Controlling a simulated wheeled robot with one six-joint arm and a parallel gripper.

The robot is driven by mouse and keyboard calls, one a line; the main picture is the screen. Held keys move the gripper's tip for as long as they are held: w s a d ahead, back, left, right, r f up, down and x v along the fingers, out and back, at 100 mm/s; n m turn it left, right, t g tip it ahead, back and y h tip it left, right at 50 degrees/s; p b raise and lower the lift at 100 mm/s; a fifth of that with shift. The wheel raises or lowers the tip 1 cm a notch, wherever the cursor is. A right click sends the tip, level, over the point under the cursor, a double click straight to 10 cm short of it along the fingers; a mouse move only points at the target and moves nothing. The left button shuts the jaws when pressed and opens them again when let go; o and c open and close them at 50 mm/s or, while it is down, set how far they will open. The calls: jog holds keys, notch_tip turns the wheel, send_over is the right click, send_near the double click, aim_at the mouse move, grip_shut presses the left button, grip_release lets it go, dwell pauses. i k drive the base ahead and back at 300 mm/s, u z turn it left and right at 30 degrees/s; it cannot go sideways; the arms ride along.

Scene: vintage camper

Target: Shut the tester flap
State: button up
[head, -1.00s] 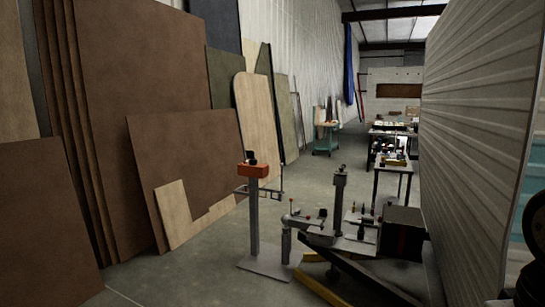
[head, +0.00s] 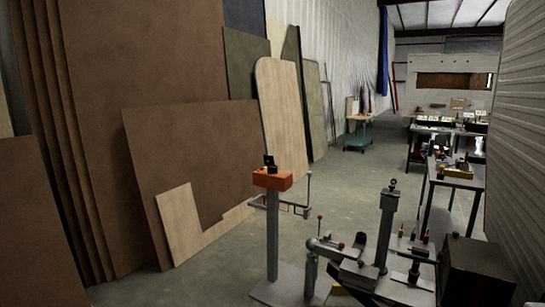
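An orange box (head: 272,179) sits on top of a grey post (head: 272,235) with a flat base plate, left of the lower middle of the head view. A small black piece (head: 269,161) stands up on the box. This may be the tester and its flap, but it is too small to tell for sure. Thin metal arms stick out to the right of the box. My gripper is not in the head view.
A grey metal machine (head: 383,235) with a dark box (head: 478,270) stands right of the post. Brown boards (head: 150,100) lean along the left wall. Workbenches (head: 455,181) stand at the back right. A teal cart (head: 358,138) is farther back. Floor (head: 340,190) behind the post is clear.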

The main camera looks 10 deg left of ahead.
aim_at(268, 160)
jog(key=i, duration=1.65)
jog(key=u, duration=2.05)
jog(key=i, duration=1.05)
jog(key=z, duration=1.6)
